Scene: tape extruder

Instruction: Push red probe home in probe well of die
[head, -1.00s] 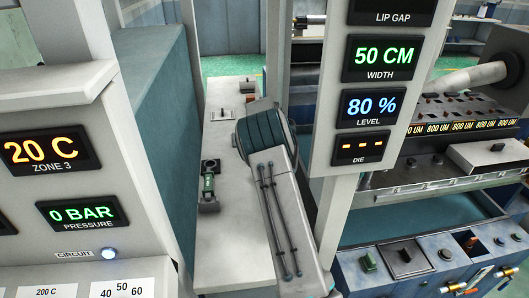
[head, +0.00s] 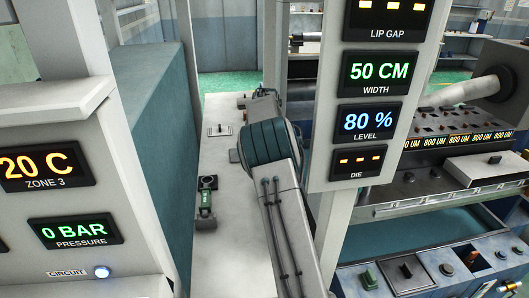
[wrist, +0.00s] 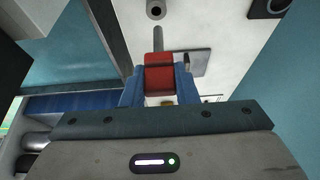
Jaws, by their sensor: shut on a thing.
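The red probe (wrist: 158,74) is between the blue fingers of my gripper (wrist: 158,88) in the wrist view. My gripper is shut on its red block. The probe's grey rod (wrist: 157,38) sticks out ahead, away from my wrist. A round dark-centred well (wrist: 156,10) in a pale surface shows just beyond the rod's tip, near the top edge. The tip looks close to it but apart; the exact gap cannot be told. In the head view my arm hides the gripper and the probe.
A die readout (head: 358,161) with orange dashes hangs on the white post right of my arm. A pale bench (head: 222,180) with a small green-handled device (head: 206,203) lies left of my arm. Teal panels flank the narrow space.

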